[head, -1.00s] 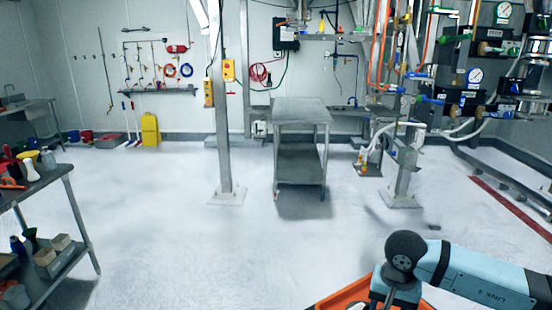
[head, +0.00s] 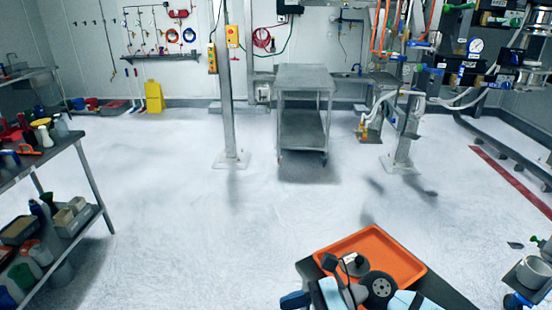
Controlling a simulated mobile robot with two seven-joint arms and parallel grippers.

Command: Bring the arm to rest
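Parts of my arm, with light-blue links (head: 405,301) and a dark round joint, show at the bottom edge, right of centre. They are in front of an orange tray (head: 398,254). Small black parts stand over the near left of the tray, and I cannot tell whether they are the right gripper's fingers or whether it holds anything. My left gripper is not in view.
A grey metal cart (head: 303,78) stands mid-back beside a steel post (head: 226,95). A shelf table (head: 88,180) with bottles and boxes is at the left. Pipework (head: 405,125) is at the right back. A grey cylindrical part (head: 533,272) is at the lower right. The middle floor is clear.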

